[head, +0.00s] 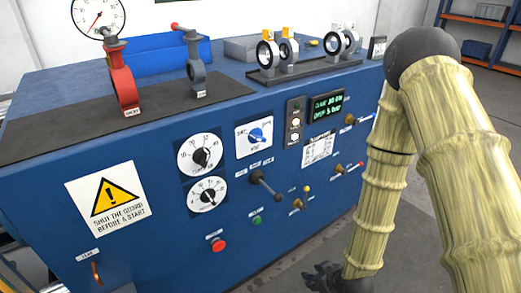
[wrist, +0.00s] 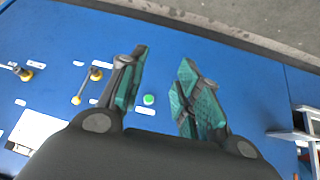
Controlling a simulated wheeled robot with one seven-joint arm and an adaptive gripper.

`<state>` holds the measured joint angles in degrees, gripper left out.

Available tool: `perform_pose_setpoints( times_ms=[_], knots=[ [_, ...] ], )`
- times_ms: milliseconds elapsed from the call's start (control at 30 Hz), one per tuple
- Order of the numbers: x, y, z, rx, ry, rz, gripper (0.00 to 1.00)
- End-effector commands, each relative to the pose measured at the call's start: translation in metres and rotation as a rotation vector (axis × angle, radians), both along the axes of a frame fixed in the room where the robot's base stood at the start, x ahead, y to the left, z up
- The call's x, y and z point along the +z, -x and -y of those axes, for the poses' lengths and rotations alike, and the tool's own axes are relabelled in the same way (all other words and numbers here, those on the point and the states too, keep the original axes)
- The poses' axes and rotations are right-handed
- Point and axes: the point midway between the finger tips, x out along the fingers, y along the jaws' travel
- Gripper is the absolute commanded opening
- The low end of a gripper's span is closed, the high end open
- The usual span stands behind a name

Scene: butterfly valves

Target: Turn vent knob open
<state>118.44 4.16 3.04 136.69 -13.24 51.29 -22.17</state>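No label legible to me reads "vent", so I cannot tell which control is the vent knob. The blue panel has a blue selector knob (head: 257,136), two dials with black pointer knobs (head: 201,157) (head: 208,196), a black lever (head: 262,182) and small brass valves, one with a yellow ball (head: 298,204). The wrist view seems inverted and shows that yellow-ball valve (wrist: 95,74) left of my gripper. My gripper (wrist: 167,62) is open and empty, its green-padded fingers either side of a green button (wrist: 149,99). In the head view my gripper (head: 325,278) is a dark shape low at the panel's right.
A red button (head: 219,245) sits low on the panel. A red-handled valve (head: 121,80) and a grey one (head: 195,72) stand on top. A grey metal frame (wrist: 300,130) shows at the wrist view's right edge. Bare floor (head: 300,265) lies before the panel.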

Motion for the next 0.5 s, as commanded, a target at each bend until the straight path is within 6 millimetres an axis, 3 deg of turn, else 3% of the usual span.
perform_pose_setpoints(
  times_ms=[33,200,400,500],
  knots=[
    [0.010,-0.024,-0.007,0.047,0.003,0.074,0.33],
    [0.068,-0.089,-0.030,0.216,0.040,0.332,0.33],
    [0.151,-0.146,-0.058,0.394,0.113,0.645,0.33],
    [0.196,-0.165,-0.072,0.472,0.160,0.802,0.33]
  ],
)
